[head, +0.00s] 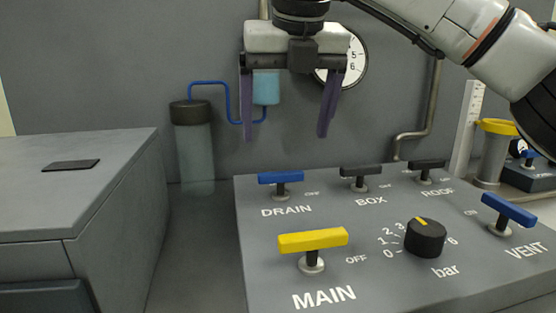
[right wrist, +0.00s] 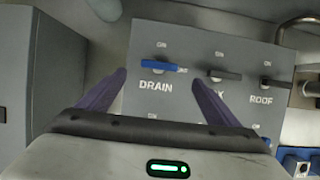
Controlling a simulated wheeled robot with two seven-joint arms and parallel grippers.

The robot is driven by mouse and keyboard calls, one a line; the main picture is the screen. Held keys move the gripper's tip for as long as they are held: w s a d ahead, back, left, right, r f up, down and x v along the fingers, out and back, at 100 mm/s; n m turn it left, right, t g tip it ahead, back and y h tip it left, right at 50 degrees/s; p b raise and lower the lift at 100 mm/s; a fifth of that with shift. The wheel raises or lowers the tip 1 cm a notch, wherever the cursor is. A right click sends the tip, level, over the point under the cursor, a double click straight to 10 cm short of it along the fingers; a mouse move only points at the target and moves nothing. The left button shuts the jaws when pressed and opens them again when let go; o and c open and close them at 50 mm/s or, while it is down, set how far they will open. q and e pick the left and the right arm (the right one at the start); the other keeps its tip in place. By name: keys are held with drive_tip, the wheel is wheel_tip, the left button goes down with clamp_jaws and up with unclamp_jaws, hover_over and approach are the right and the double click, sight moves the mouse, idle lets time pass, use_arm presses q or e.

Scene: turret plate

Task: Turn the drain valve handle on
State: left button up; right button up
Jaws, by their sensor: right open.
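The drain valve handle (head: 281,178) is a blue bar on a short metal stem at the back left of the grey panel (head: 380,260). It lies crosswise, in line with its OFF label. It also shows in the right wrist view (right wrist: 159,66), between and beyond my fingertips. My right gripper (head: 284,137) points down above and behind the handle, apart from it, with its purple fingers wide open and empty. In the right wrist view the gripper fingers (right wrist: 158,80) stand either side of the DRAIN label. My left gripper is not in view.
Black BOX (head: 361,171) and ROOF (head: 426,164) handles stand to the right of the drain handle. A yellow MAIN handle (head: 313,240), a bar knob (head: 425,238) and a blue VENT handle (head: 508,211) are nearer. A grey cabinet (head: 75,190) stands left, across a gap.

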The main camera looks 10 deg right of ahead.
sight(282, 173)
use_arm(q)
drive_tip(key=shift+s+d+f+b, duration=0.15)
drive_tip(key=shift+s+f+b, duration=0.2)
drive_tip(key=shift+b, duration=0.35)
use_arm(e)
drive_tip(key=shift+x, duration=4.45)
drive_tip(key=shift+s, duration=0.2)
drive_tip(key=c, duration=1.1)
drive_tip(key=shift+o, duration=0.2)
